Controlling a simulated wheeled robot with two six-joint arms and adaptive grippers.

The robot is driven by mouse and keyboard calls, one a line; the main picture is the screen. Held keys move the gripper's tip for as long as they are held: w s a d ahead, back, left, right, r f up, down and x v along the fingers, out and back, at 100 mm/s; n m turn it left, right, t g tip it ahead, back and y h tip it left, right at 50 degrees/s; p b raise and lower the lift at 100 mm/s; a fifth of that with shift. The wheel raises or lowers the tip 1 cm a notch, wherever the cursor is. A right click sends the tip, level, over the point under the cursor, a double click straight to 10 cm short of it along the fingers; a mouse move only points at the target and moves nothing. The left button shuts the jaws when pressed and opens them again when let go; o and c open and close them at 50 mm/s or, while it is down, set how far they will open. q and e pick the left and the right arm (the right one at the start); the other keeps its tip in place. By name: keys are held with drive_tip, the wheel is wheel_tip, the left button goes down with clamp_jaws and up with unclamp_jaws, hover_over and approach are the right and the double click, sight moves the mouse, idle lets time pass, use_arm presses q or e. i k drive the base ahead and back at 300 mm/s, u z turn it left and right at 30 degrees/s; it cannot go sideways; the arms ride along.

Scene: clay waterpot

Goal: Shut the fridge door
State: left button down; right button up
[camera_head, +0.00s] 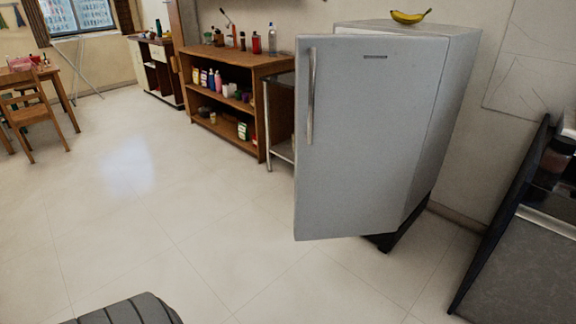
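The grey fridge (437,110) stands right of centre against the wall. Its fridge door (370,140) faces me and looks ajar, with its left edge swung out past the body. A long vertical metal handle (311,95) is on the door's left side. The hinge side appears to be at the right. The door hides most of the fridge's front and any gap behind it. Neither of my grippers is in view.
A wooden shelf unit (225,58) with bottles and jars stands left of the fridge. Bananas (410,16) lie on the fridge top. A dark appliance (525,230) is at the right. The tiled floor in front of the door is clear.

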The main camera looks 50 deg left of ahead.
sight(365, 103)
drive_tip(key=z, duration=0.05)
drive_tip(key=k, duration=0.7)
drive_tip(key=u, duration=1.2)
drive_tip(key=i, duration=1.25)
drive_tip(key=z, duration=0.2)
